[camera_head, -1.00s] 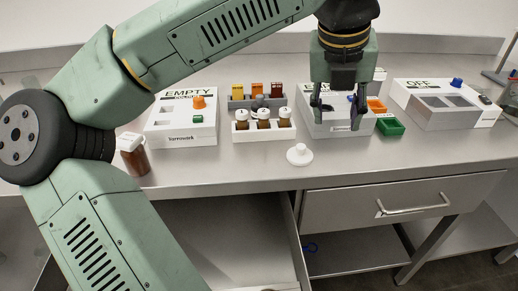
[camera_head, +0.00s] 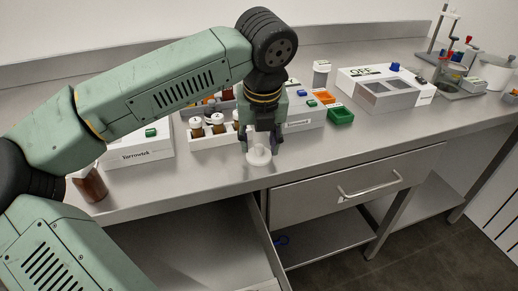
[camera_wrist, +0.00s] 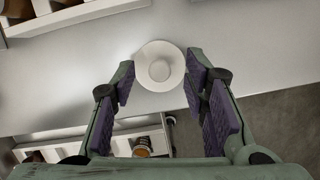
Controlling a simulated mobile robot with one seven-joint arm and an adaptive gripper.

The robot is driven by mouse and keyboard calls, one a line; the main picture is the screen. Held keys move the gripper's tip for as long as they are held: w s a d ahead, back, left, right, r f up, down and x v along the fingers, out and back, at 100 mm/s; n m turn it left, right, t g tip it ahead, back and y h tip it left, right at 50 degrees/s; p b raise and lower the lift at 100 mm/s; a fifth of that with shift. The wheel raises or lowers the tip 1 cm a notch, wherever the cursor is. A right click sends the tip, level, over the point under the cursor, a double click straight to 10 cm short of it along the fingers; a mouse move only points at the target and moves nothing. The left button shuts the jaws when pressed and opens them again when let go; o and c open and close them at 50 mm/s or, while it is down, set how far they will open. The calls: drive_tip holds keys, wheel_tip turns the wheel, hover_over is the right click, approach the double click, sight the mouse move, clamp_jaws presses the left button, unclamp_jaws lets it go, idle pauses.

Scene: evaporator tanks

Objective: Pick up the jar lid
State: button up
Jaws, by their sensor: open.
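The jar lid (camera_head: 259,156) is a round white disc with a raised knob. It lies on the steel counter near the front edge, above the open drawer. In the wrist view the lid (camera_wrist: 160,67) sits near the upper middle, just beyond the fingertips. My gripper (camera_head: 260,147) points down over the lid in the head view, with its fingers apart. In the wrist view my gripper (camera_wrist: 158,85) is open and empty, one purple-padded finger to each side of the lid's near edge. I cannot tell whether the fingertips touch the counter.
A white rack (camera_head: 212,137) with white-capped brown bottles stands left of my gripper. A brown jar (camera_head: 90,184) stands at the far left. A green tray (camera_head: 340,115) and a white OFF box (camera_head: 386,89) are to the right. An open drawer (camera_head: 200,235) lies below.

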drive_tip(key=shift+w+f, duration=0.1)
drive_tip(key=shift+f, duration=0.35)
drive_tip(key=c, duration=0.9)
